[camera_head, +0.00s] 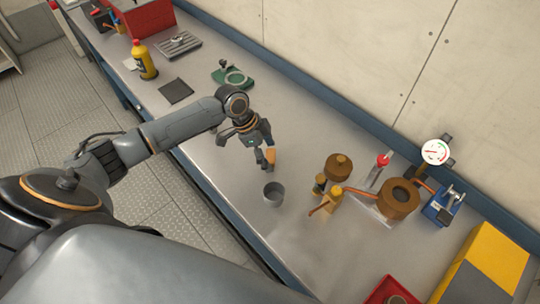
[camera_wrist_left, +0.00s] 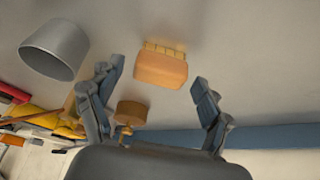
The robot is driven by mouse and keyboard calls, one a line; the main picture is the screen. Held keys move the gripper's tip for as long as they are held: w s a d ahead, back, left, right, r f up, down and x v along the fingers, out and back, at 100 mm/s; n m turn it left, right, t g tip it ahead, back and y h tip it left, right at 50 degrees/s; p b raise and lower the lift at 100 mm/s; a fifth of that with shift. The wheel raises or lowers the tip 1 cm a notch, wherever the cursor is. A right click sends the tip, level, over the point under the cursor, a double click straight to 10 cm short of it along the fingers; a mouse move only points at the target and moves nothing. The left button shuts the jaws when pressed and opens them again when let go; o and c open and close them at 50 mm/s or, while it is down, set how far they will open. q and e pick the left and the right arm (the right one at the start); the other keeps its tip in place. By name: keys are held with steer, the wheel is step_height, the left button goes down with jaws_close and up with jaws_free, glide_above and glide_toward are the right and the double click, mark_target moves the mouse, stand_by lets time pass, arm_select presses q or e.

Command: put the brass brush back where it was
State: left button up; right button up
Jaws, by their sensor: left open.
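The brass brush is a small orange-tan block with short yellowish bristles, beside the fingers of my left gripper in the head view (camera_head: 271,155). In the left wrist view the brush (camera_wrist_left: 162,70) shows ahead, between the two spread fingers, bristles facing away from me. My left gripper (camera_head: 256,150) is open over the middle of the workbench (camera_head: 215,190). I see a gap between each finger and the brush in the wrist view. I cannot tell whether the brush rests on the bench. My right gripper is not in view.
A grey cup (camera_head: 273,196) stands close in front of the brush. Brown brass fittings (camera_head: 398,201), a pressure gauge (camera_head: 435,151) and a blue vise-like device (camera_head: 440,208) stand to the right. A yellow bottle (camera_head: 145,62) and dark pad (camera_head: 176,91) are left. A red tray (camera_head: 372,298) is near.

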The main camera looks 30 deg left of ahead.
arm_select(q)
steer(key=b+v, duration=0.1)
steer(key=v, duration=0.9)
steer(key=shift+r+b, duration=0.3)
steer(key=shift+r, duration=0.05)
steer(key=shift+a, duration=0.1)
